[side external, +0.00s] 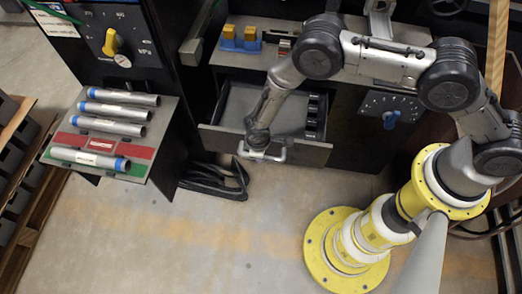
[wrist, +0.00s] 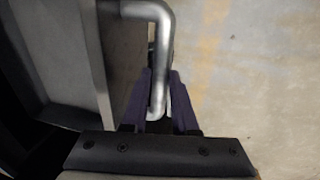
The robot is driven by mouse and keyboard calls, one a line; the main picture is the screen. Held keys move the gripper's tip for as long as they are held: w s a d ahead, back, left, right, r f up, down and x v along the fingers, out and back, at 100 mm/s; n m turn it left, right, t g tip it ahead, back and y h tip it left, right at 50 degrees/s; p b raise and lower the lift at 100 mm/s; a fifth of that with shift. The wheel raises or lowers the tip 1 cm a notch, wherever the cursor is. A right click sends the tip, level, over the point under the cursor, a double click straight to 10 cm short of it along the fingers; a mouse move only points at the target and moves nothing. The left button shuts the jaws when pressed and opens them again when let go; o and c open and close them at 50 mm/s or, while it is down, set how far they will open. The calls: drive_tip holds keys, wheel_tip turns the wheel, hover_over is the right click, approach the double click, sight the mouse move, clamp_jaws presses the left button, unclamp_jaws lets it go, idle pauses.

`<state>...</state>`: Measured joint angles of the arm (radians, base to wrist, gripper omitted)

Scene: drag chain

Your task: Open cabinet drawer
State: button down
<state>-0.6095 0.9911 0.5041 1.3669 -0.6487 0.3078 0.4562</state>
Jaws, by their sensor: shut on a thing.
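The cabinet drawer (side external: 308,147) is pulled out from the dark cabinet and its inside shows from above. A metal bar handle (side external: 275,158) sits on its front. My gripper (side external: 260,150) is at the left part of the handle. In the wrist view, my gripper (wrist: 158,100) has its two dark fingers on either side of the bent metal handle (wrist: 155,12), shut on it. The drawer's edge (wrist: 85,60) shows to the left of the handle there.
Yellow and blue blocks (side external: 240,36) stand on the cabinet top. A rack with several metal tubes (side external: 115,112) stands at left. Black cables (side external: 222,182) lie on the floor below the drawer.

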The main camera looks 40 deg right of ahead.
drive_tip(key=c, duration=0.7)
unclamp_jaws()
drive_tip(key=r, duration=0.4)
drive_tip(key=s+a+r, duration=0.1)
drive_tip(key=r, duration=0.8)
drive_tip(key=shift+s+a+r, duration=0.3)
drive_tip(key=shift+s+a, duration=0.1)
